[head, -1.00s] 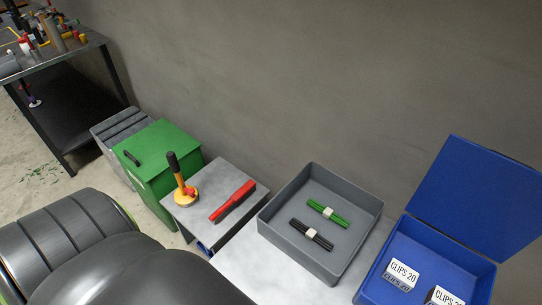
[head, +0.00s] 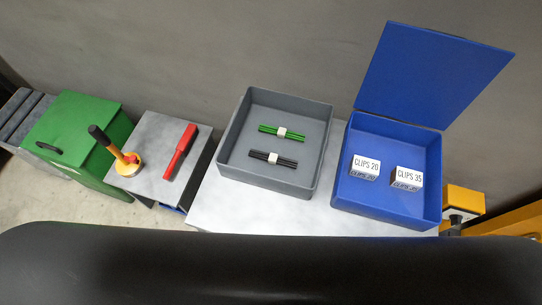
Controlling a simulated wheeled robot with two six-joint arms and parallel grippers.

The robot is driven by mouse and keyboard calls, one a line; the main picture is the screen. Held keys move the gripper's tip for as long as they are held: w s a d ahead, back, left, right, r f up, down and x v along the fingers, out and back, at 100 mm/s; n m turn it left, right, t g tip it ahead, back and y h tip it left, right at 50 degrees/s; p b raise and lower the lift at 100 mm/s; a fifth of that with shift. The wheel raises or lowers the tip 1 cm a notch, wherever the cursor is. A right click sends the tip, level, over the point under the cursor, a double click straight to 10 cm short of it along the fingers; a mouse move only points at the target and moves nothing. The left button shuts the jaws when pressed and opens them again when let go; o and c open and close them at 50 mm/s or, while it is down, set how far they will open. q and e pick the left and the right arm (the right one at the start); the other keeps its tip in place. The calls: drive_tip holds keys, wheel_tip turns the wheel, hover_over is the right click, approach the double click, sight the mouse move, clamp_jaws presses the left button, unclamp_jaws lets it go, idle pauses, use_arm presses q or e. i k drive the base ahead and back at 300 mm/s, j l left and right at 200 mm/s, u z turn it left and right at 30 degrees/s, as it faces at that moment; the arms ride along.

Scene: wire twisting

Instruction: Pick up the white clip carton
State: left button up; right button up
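Two white clip cartons lie in the open blue box (head: 341,190) at the right of the head view. The left carton (head: 365,164) is labelled "CLIPS 20" and the right carton (head: 407,175) is labelled "CLIPS 35". They sit apart on the box floor, and the box's lid stands up behind them. Neither of my grippers shows in the head view.
A grey tray (head: 237,160) holds a green bundle (head: 268,131) and a black bundle (head: 288,162). Left of it, a small table (head: 150,130) carries a yellow-based tool (head: 129,168) and a red tool (head: 180,151). A green cabinet (head: 75,120) and yellow equipment (head: 463,200) flank these.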

sight(364, 168)
drive_tip(key=l+z, duration=0.15)
drive_tip(key=z, duration=0.35)
drive_tip(key=l+z, duration=0.2)
drive_tip(key=z, duration=0.3)
